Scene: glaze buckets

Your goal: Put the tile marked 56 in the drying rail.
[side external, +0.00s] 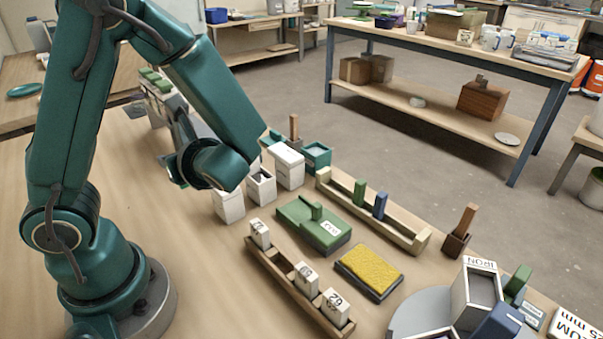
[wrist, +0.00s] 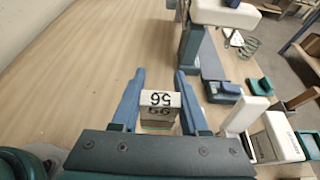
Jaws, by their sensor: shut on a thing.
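My gripper (wrist: 160,76) is shut on a white tile marked 56 (wrist: 160,99), which sits between its two blue fingers in the wrist view. In the side view my arm's wrist hides the gripper and this tile. A pale wooden rail (side external: 405,232) holds a green tile (side external: 359,192) and a blue tile (side external: 380,205) upright, with free room along it. A brown wooden rack (side external: 273,273) nearer my base holds white numbered tiles (side external: 335,307) with gaps between them. No label tells which is the drying rail.
A green block with a handle (side external: 314,230) and a yellow sponge (side external: 369,270) lie between rack and rail. White containers (side external: 289,168) stand behind them. A box marked IRON (side external: 475,298) stands at front right. The table's left part is bare.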

